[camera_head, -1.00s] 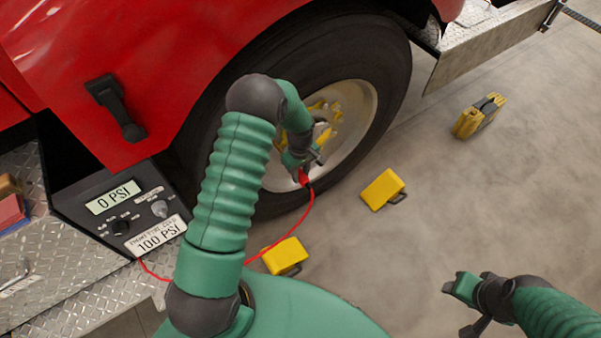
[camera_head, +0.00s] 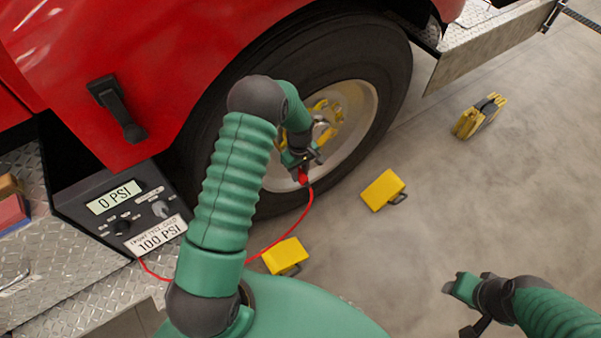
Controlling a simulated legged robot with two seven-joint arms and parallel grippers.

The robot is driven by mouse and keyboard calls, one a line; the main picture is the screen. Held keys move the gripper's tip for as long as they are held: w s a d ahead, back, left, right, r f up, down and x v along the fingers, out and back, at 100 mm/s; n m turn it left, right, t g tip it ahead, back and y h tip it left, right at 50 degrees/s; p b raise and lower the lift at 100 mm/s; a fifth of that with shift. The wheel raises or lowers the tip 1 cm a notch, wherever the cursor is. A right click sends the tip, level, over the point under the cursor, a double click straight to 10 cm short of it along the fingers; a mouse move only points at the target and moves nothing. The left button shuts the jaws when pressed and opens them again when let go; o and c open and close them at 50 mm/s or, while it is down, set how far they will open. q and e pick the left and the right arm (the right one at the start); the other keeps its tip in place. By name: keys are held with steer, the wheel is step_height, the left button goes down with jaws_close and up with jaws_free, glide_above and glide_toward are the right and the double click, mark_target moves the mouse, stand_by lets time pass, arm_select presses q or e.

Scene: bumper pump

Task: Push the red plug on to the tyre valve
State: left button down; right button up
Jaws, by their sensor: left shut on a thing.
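The tyre (camera_head: 385,75) of the red truck stands ahead, with a pale rim (camera_head: 362,100) and a yellow hub (camera_head: 345,108). My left gripper (camera_head: 304,166) is in front of the lower left part of the rim, shut on the red plug (camera_head: 303,177). A red hose (camera_head: 303,214) runs from the plug down to the pump panel. I cannot make out the tyre valve; my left arm and gripper cover part of the wheel. My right gripper (camera_head: 463,305) is at the lower right, over bare floor, away from the wheel; its jaws seem apart, with nothing between them.
The pump panel (camera_head: 120,215) at the left reads 0 PSI above and 100 PSI below. Two yellow blocks (camera_head: 383,189) (camera_head: 284,255) lie on the floor near the tyre. Another yellow block (camera_head: 480,116) stands farther right. The floor at right is mostly clear.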

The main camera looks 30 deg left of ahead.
arm_select(q)
steer(key=shift+a, duration=0.1)
steer(key=c, duration=1.1)
jaws_free()
steer(key=shift+o, duration=0.2)
steer(key=shift+r, duration=0.1)
